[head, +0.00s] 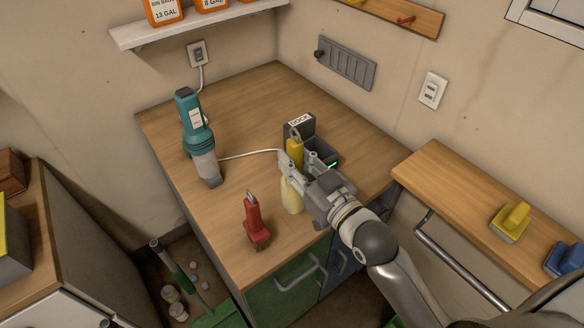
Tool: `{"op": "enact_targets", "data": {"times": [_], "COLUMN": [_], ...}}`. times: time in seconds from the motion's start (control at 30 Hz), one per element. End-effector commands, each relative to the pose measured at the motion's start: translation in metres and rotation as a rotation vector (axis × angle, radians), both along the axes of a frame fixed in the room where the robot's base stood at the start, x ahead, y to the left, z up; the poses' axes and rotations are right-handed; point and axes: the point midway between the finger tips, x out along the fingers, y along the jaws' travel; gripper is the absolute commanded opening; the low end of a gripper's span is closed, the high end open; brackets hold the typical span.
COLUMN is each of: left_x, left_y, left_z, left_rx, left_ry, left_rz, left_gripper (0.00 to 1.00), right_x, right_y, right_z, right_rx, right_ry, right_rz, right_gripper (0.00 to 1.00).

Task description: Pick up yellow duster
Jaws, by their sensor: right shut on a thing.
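The yellow duster has a yellow handle (294,148) with a hanging loop at the top and a pale yellow head (291,196) below. It is roughly upright over the wooden counter (258,100), near its front right part. My right gripper (290,168) reaches in from the lower right and is shut on the duster around its middle. The fingers hide that part. I cannot tell whether the duster's head touches the counter or hangs just above it. My left gripper is not in view.
A dark dock (322,152) sits close behind my right gripper.

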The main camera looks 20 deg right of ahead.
Motion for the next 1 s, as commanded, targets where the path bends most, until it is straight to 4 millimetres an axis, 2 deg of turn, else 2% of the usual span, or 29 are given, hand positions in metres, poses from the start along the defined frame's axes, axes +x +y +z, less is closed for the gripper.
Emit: {"op": "enact_targets", "data": {"times": [0.17,0.27,0.3,0.63,0.8,1.0], "left_x": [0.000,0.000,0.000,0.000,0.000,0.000], "left_y": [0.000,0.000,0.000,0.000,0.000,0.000], "left_z": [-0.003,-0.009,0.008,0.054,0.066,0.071], "left_rx": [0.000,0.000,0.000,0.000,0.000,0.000], "left_ry": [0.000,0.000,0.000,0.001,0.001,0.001], "left_rz": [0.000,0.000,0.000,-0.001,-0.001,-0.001], "left_gripper": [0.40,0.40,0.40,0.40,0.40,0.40], "right_x": [-0.030,-0.053,-0.057,-0.094,-0.108,-0.116], "right_y": [-0.001,-0.001,-0.001,-0.001,-0.001,-0.001], "right_z": [0.036,0.042,0.051,0.068,0.072,0.073], "right_rx": [0.003,0.003,0.000,0.001,0.000,0.002], "right_ry": [-0.005,-0.001,0.005,0.004,0.002,-0.002], "right_rz": [0.000,0.000,0.000,0.000,0.000,0.000], "right_gripper": [0.00,0.00,0.00,0.00,0.00,0.00]}}
